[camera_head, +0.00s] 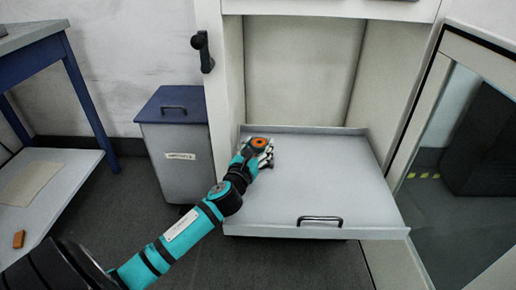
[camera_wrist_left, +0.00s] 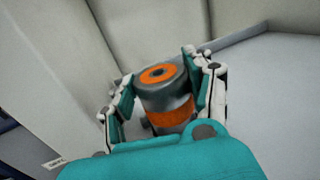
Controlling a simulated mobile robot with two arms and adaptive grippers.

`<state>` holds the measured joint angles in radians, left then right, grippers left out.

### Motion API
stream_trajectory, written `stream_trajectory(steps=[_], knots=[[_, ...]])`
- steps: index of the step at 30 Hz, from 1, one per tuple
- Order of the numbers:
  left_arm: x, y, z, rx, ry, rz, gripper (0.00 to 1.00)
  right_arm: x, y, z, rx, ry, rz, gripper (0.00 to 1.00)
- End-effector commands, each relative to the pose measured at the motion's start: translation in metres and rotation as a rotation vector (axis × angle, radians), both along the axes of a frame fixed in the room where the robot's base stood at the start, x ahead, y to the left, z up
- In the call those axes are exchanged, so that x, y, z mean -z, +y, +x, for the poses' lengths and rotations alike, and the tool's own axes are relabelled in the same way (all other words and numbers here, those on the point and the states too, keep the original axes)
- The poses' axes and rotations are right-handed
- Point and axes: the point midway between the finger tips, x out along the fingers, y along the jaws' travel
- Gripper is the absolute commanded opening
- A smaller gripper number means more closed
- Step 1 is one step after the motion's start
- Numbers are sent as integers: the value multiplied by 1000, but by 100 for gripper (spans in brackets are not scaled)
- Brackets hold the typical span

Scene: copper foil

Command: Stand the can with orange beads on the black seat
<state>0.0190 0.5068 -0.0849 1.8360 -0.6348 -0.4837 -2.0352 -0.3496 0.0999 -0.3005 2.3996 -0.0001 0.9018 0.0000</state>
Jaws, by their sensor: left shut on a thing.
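The can with orange beads (camera_head: 259,142) is grey with an orange ring on its top. In the left wrist view the can (camera_wrist_left: 166,88) also shows an orange band round its side and looks upright. My left gripper (camera_head: 262,152) is shut on it, with fingers on both sides of the can. The can is over the back left part of the grey pull-out tray (camera_head: 330,190); I cannot tell whether it touches the tray. A small dark patch shows beside the fingers, mostly hidden; I cannot tell whether it is the black seat. My right gripper is out of view.
The tray has a raised rim and a black front handle (camera_head: 320,219); its middle is clear. A grey bin with a blue lid (camera_head: 174,102) stands to the left. A blue-legged bench (camera_head: 72,90) with a lower shelf is farther left. A framed glass panel (camera_head: 450,130) is at right.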

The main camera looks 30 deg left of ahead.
Motion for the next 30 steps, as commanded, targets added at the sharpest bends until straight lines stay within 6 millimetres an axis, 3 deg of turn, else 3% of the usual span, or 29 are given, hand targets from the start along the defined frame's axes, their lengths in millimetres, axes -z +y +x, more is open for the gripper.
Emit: stream_trajectory(steps=[5, 6, 11, 21, 26, 30], knots=[[2, 0, 0, 0, -1, 0, 12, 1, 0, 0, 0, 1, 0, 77], [2, 0, 0, 0, 1, 0, 56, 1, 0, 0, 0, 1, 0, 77], [2, 0, 0, 0, 1, 0, 76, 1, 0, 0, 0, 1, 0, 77], [-2, -1, -1, 0, 0, 0, 76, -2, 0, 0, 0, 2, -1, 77], [-1, -6, -23, 1, 4, -1, 76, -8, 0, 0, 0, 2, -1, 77], [-1, -13, -53, 1, 5, -2, 76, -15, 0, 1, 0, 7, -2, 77]])
